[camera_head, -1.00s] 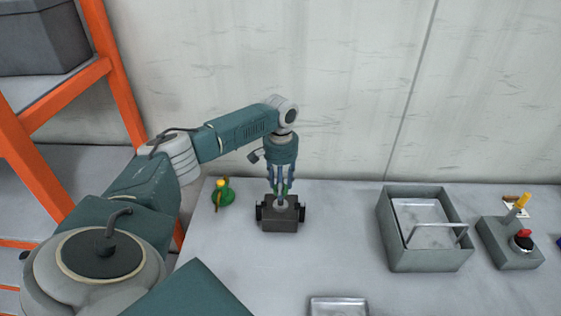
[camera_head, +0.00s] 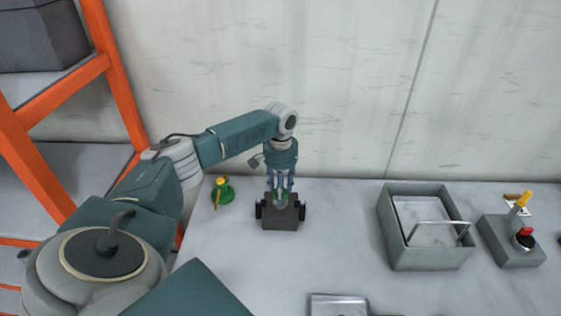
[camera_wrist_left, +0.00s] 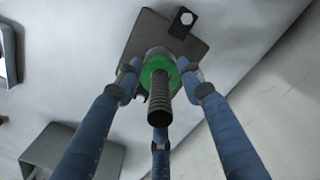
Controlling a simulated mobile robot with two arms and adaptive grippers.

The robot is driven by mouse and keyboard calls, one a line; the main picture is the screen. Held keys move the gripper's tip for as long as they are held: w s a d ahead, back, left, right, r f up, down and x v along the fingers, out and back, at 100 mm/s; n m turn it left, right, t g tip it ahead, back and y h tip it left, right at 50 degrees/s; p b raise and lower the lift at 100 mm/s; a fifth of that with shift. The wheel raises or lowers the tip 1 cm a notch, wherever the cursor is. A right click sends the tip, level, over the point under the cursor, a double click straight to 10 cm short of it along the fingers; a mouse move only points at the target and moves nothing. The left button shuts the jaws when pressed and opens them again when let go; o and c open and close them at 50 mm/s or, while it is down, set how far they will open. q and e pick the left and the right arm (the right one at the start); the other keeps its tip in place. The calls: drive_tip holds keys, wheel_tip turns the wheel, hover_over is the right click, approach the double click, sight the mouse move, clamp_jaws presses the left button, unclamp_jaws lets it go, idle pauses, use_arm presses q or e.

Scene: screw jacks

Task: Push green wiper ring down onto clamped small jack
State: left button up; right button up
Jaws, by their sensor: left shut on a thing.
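The small jack (camera_wrist_left: 160,100) stands upright in a dark clamp block (camera_head: 281,217) on the table, its ribbed dark screw pointing up toward the left wrist camera. The green wiper ring (camera_wrist_left: 153,66) sits around the jack at the base of the exposed screw; whether it is fully seated cannot be told. My left gripper (camera_head: 281,197) points straight down over the clamp. Its blue fingers (camera_wrist_left: 157,88) are closed in around the ring and jack from several sides. In the head view the fingers mostly hide ring and jack. My right gripper is not in view.
A green jack with a yellow top (camera_head: 222,191) stands left of the clamp. A grey bin (camera_head: 431,258) with a tray and handle stands right. Beyond it is a grey control box (camera_head: 511,243). A metal tray (camera_head: 338,306) lies at the front edge. The wall is close behind.

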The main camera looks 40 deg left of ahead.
use_arm(q)
drive_tip(key=shift+f, duration=0.2)
idle(0.5)
drive_tip(key=shift+f+b, duration=0.6)
drive_tip(key=shift+f, duration=0.5)
drive_tip(key=shift+f, duration=0.2)
drive_tip(key=o, duration=1)
wheel_tip(320, 180, up, 12)
drive_tip(key=shift+f, duration=0.1)
